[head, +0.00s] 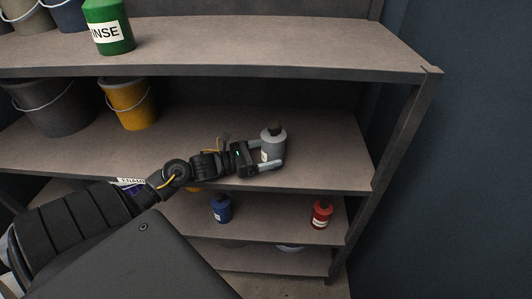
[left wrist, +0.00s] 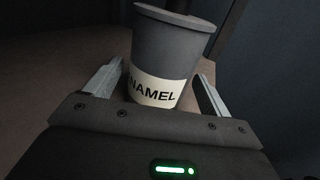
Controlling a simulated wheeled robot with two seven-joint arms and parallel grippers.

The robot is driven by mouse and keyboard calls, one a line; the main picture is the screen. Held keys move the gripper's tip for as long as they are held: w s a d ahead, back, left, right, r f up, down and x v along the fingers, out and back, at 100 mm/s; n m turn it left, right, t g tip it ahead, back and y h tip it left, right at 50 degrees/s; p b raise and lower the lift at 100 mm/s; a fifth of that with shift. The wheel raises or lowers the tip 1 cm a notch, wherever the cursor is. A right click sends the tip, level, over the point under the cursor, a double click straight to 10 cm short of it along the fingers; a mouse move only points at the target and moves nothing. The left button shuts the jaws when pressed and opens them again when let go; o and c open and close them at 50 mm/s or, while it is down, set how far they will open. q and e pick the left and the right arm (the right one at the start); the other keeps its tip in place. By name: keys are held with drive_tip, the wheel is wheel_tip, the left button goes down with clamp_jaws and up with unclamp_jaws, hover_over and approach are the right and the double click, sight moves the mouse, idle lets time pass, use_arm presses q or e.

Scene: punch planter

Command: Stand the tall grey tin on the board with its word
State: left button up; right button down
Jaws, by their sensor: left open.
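A grey tin (head: 272,146) with a dark cap stands on the middle shelf, near its right part. My right gripper is out of view.
A yellow bucket (head: 128,103) and a dark bucket (head: 45,107) stand on the middle shelf (head: 330,160) at left. A green tin (head: 108,25) stands on the top shelf. A blue tin (head: 222,209) and a red tin (head: 321,214) stand lower. The middle shelf's right end is free.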

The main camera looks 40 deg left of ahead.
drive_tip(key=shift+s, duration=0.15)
use_arm(q)
drive_tip(key=shift+r, duration=0.2)
drive_tip(key=v, duration=0.2)
drive_tip(key=shift+s+a+f, duration=0.15)
drive_tip(key=shift+s+f, duration=0.1)
drive_tip(key=shift+s, duration=0.05)
drive_tip(key=b+v, duration=0.1)
drive_tip(key=v, duration=0.7)
drive_tip(key=shift+s+a+r, duration=0.1)
drive_tip(key=shift+s+a, duration=0.05)
drive_tip(key=shift+s, duration=0.05)
drive_tip(key=shift+s+a+r, duration=0.1)
drive_tip(key=shift+s+a, duration=0.15)
drive_tip(key=shift+s, duration=0.1)
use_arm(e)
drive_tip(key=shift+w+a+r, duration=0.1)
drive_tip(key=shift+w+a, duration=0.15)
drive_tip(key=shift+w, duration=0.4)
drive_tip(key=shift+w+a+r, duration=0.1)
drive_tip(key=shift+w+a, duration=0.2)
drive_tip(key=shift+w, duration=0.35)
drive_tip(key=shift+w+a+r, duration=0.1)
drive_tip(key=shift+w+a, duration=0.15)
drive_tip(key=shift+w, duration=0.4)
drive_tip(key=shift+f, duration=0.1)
